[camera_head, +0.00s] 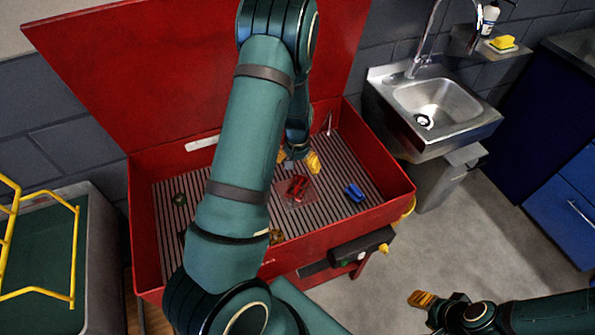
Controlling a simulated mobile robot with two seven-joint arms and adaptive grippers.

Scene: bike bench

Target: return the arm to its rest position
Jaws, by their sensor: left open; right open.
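My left arm reaches up across the red wash bin (395,205). Its gripper (298,160) is over the bin's ribbed floor, with the orange-yellow fingertips spread apart and nothing between them. A red item (297,186) on a small clear patch lies just below the gripper in the picture. My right gripper (421,299) is at the lower right, over the bare floor and clear of the bin. It is open and empty.
A blue item (354,192) and a dark round item (179,199) lie in the bin. The raised red lid (130,70) stands behind. A steel sink (440,105) is at right, and a grey tub with a yellow rack (76,255) at left. Grey floor (480,235) is free.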

